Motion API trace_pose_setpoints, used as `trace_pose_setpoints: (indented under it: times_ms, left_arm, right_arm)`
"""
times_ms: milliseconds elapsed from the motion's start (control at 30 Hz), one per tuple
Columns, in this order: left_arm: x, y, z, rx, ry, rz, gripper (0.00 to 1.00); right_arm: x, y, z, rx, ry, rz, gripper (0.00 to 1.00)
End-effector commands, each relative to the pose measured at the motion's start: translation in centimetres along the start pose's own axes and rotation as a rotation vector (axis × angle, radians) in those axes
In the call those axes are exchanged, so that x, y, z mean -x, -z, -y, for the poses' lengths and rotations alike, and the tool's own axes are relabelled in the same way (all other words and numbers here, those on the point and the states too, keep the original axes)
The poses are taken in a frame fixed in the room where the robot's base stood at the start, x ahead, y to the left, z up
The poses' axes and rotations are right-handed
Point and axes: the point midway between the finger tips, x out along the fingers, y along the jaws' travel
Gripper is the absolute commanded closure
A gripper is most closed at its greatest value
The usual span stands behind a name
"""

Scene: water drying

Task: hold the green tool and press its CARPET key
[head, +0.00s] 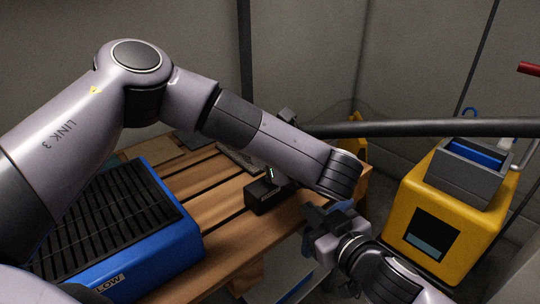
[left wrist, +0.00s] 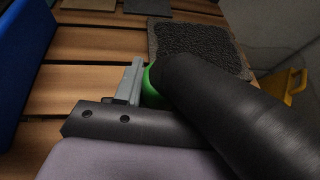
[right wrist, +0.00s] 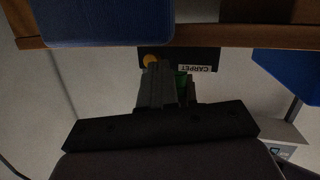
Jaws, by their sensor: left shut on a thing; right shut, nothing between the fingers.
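The green tool (left wrist: 151,88) shows only as a small green patch in the left wrist view. The finger of my left gripper (left wrist: 134,82) is beside it, and the gripper is shut on it. A thick black tube (left wrist: 235,105) hides much of that spot. In the right wrist view, a dark panel carries a CARPET label (right wrist: 195,69) and a round orange spot (right wrist: 150,60). My right gripper (right wrist: 158,75) is shut and empty, its tips overlapping the panel just below the orange spot; contact cannot be told. A green patch (right wrist: 181,80) shows beside its fingers. The right gripper (head: 322,222) is right of the table edge in the head view.
A slatted wooden table (head: 223,192) bears a blue machine (head: 165,240) with a black grille at left. A dark mat (left wrist: 200,48) lies on the slats. A yellow bucket (head: 450,225) stands at right. A black pipe (head: 430,128) crosses behind my arms.

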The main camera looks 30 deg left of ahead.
Motion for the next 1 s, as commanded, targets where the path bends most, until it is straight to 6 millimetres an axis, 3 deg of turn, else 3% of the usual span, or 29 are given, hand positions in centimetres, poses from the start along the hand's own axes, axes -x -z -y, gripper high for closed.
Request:
trace_pose_setpoints:
  times_ms: [300,500,667,1000]
  left_arm:
    - [0.0,0.0,0.0,0.001,0.0,0.0,1.0]
    - [0.0,0.0,0.0,0.001,0.0,0.0,1.0]
    - [0.0,0.0,0.0,0.001,0.0,0.0,1.0]
    - [0.0,0.0,0.0,0.001,0.0,0.001,1.0]
  right_arm:
    - [2.7,-1.1,-3.0,0.197,-0.25,0.088,1.0]
    - [3.2,-1.4,-3.9,0.235,-0.303,0.122,1.0]
    - [1.9,-1.0,-3.7,0.238,-0.305,0.122,1.0]
    - [-2.5,0.1,-2.4,0.238,-0.302,0.122,1.0]
